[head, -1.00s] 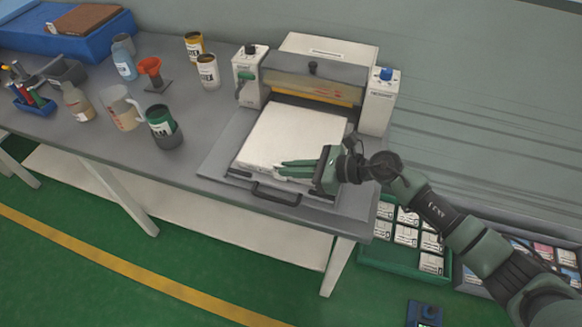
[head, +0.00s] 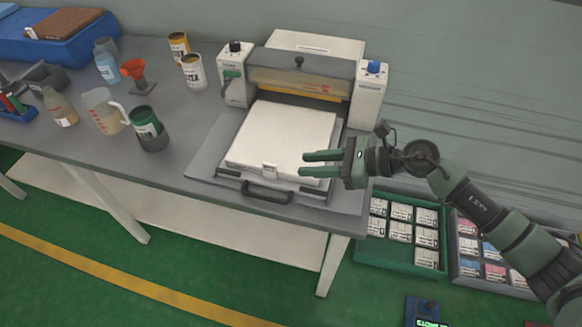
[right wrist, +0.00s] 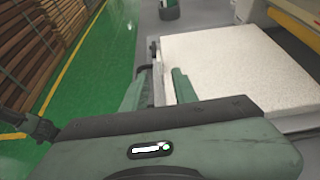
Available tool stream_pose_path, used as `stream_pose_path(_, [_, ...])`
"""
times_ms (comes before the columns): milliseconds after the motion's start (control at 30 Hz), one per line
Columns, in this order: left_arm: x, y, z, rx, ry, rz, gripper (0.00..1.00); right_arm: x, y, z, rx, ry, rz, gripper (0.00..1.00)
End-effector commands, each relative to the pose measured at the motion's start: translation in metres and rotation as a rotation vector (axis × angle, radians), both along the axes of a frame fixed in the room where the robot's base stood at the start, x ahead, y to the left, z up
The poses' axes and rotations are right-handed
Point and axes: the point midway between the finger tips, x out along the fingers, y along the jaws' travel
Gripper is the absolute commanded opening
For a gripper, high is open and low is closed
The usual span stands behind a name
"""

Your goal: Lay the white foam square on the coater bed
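The white foam square (head: 282,138) lies flat on the bed of the coater (head: 308,72), in front of its roller housing. In the right wrist view the foam (right wrist: 225,65) fills the upper right. The rim of the coater bed (head: 225,185) shows around the foam, with a dark handle (head: 267,191) at its front. My left gripper is not in view.
Jars, a measuring jug (head: 104,110), an orange funnel (head: 135,72) and a green-labelled can (head: 149,129) stand on the table left of the coater. A green crate (head: 375,255) of white packs sits on the floor at the right. The table between can and coater is clear.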

Motion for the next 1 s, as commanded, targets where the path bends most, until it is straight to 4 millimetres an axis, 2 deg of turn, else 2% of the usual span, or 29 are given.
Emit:
stream_pose_path(133, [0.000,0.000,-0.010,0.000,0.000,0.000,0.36,-0.007,-0.022,0.006,-0.002,0.001,0.000,0.28])
stream_pose_path(300, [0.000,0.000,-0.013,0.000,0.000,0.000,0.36,-0.012,-0.033,0.014,-0.001,0.001,0.002,0.28])
stream_pose_path(1000, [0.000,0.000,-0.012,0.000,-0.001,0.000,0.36,-0.012,-0.034,0.015,0.000,0.001,0.002,0.28])
